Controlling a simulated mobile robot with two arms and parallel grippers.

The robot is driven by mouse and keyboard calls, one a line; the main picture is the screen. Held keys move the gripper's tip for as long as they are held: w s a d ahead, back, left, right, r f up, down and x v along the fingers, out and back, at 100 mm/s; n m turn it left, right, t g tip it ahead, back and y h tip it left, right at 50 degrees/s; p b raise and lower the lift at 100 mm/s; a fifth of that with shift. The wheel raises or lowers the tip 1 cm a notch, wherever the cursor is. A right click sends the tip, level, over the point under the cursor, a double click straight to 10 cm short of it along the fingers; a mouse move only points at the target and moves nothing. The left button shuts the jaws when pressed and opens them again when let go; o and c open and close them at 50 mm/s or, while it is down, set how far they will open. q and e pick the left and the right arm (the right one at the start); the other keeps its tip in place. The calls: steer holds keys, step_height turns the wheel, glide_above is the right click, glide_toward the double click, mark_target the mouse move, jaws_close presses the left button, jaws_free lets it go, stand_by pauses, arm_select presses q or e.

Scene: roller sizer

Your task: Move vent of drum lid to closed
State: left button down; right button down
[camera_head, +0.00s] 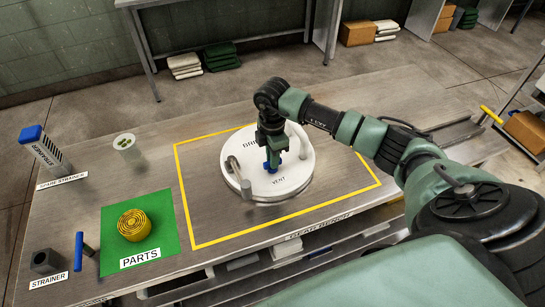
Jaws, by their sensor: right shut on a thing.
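The white round drum lid (299,178) lies on the bench inside a yellow outlined rectangle. It carries the printed word VENT near its front and a metal handle-like part on its left side. The blue vent knob (268,167) sits on the lid near the VENT label. My right gripper (272,162) points down over the lid and is shut on the blue vent knob. The fingers partly hide the knob and some lettering behind. My left gripper is not in view.
A green PARTS mat (112,215) with a yellow coiled part (135,225) lies left of the outline.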

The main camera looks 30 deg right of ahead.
stand_by(0.4)
steer(key=c, duration=1.4)
jaws_free()
steer(key=shift+r, duration=0.1)
step_height(320, 180, up, 8)
steer(key=shift+f+b, duration=0.1)
steer(key=shift+b, duration=0.85)
steer(key=shift+s+f, duration=0.1)
